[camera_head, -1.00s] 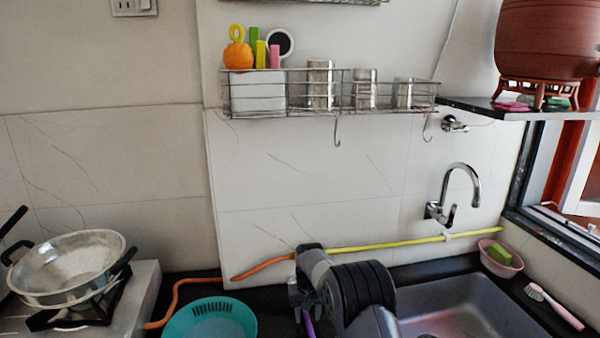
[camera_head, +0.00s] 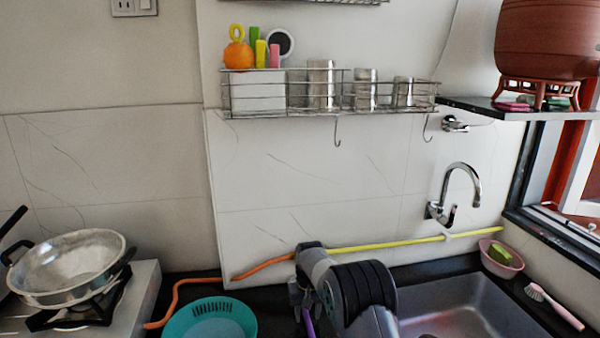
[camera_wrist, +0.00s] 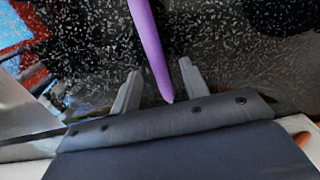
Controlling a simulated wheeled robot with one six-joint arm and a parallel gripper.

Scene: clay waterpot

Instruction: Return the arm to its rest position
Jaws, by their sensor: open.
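My arm shows at the bottom centre of the head view, folded above the dark counter left of the sink. In the wrist view my gripper (camera_wrist: 159,69) is open, its two grey fingers apart. A thin purple stick-like thing (camera_wrist: 150,45) runs down between the fingers in that view, with a gap on each side. It also shows below the arm in the head view (camera_head: 308,325). I cannot tell what it belongs to.
A teal basin (camera_head: 210,325) stands close left of my arm, and the sink (camera_head: 470,305) is to the right. A wire rack (camera_head: 330,108) and a yellow-orange hose (camera_head: 380,244) are on the wall behind. A clay pot (camera_head: 545,40) stands on the upper right shelf.

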